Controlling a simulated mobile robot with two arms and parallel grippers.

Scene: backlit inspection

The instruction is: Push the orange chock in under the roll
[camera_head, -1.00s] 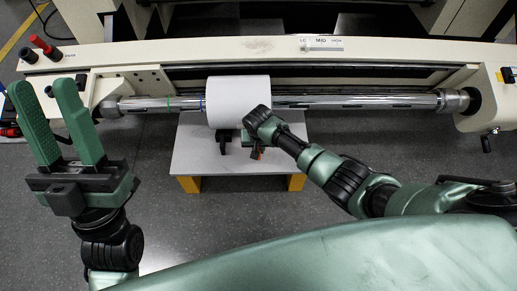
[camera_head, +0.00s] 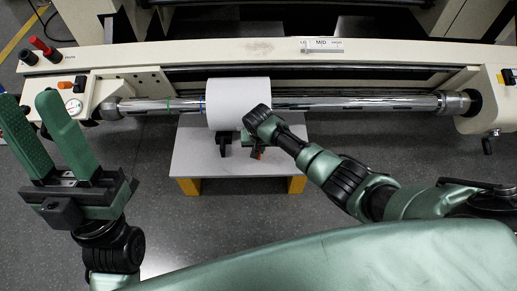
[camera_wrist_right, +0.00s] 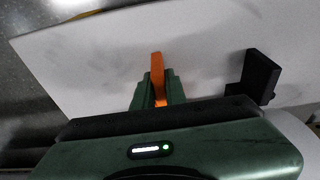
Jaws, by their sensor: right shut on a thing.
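The white roll (camera_head: 238,98) sits around the shiny horizontal bar of the machine, above a small light table (camera_head: 195,160). The orange chock (camera_wrist_right: 157,68) is held between the green fingers of my right gripper (camera_wrist_right: 157,92), close over the table top. In the head view only a bit of the chock (camera_head: 258,154) shows below my right gripper (camera_head: 249,142), at the near right side of the roll. Whether the chock touches the roll is hidden. My left gripper (camera_head: 48,135) is open and empty at the left, away from the roll.
A black block (camera_wrist_right: 260,76) stands on the table beside the chock; it also shows under the roll's near edge in the head view (camera_head: 224,140). The bar (camera_head: 350,103) runs between the machine's end housings. The table's near part is clear.

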